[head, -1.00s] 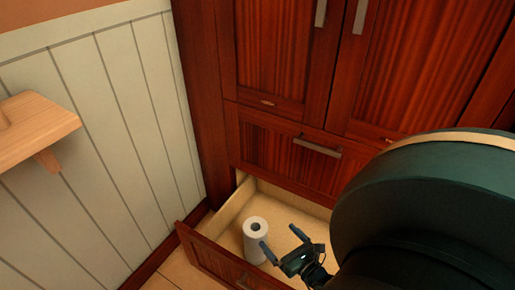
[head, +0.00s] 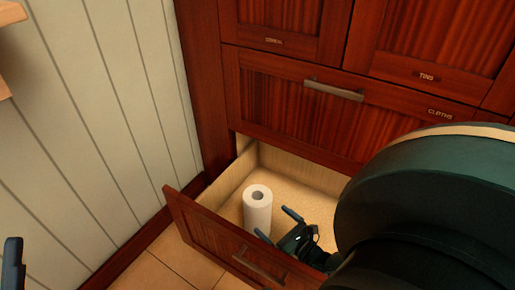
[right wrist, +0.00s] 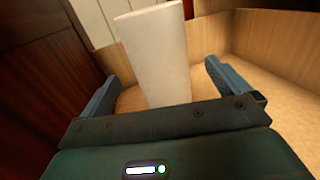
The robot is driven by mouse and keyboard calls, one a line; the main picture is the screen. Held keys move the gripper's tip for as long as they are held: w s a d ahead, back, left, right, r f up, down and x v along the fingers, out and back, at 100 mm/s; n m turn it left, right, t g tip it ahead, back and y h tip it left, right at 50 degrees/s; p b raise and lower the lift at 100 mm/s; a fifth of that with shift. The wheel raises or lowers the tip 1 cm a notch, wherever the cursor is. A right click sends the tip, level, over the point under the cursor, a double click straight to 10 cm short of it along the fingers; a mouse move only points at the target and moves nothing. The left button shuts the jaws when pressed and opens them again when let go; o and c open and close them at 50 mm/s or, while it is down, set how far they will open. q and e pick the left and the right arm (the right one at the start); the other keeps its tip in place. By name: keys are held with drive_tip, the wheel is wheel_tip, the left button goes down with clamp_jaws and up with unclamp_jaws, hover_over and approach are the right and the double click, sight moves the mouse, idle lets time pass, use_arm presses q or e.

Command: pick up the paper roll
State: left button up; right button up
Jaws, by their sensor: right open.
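The paper roll (head: 257,207) is a white cylinder with a hole in its top. It stands upright in the open drawer, near the drawer's left front. My right gripper (head: 277,226) is open and empty just right of the roll, inside the drawer. In the right wrist view the roll (right wrist: 158,50) stands ahead, its width between the directions of the two spread fingers. Its lower end is partly hidden by the gripper body there. A dark tip of my left gripper (head: 13,264) shows at the lower left edge of the head view; its jaw state cannot be seen.
The open drawer (head: 223,243) has a red-brown wooden front with a metal handle and pale inner walls. Closed cabinet fronts (head: 270,105) rise behind it. A panelled wall (head: 100,120) is at left. My right arm hides the drawer's right side.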

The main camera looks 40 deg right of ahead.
sight(257, 198)
drive_tip(key=w+b, duration=0.2)
drive_tip(key=w, duration=0.6)
drive_tip(key=shift+w+a+f, duration=0.15)
drive_tip(key=shift+w+a, duration=0.1)
drive_tip(key=shift+w, duration=0.15)
use_arm(q)
drive_tip(key=shift+s+a+r+m+h, duration=0.1)
drive_tip(key=shift+s+r+m+h, duration=0.1)
drive_tip(key=shift+r+m+h, duration=0.65)
drive_tip(key=shift+s+r+m+h, duration=0.2)
drive_tip(key=shift+r+m+h, duration=0.3)
drive_tip(key=shift+m+h, duration=0.55)
use_arm(e)
drive_tip(key=c, duration=1)
use_arm(q)
drive_tip(key=shift+g, duration=0.3)
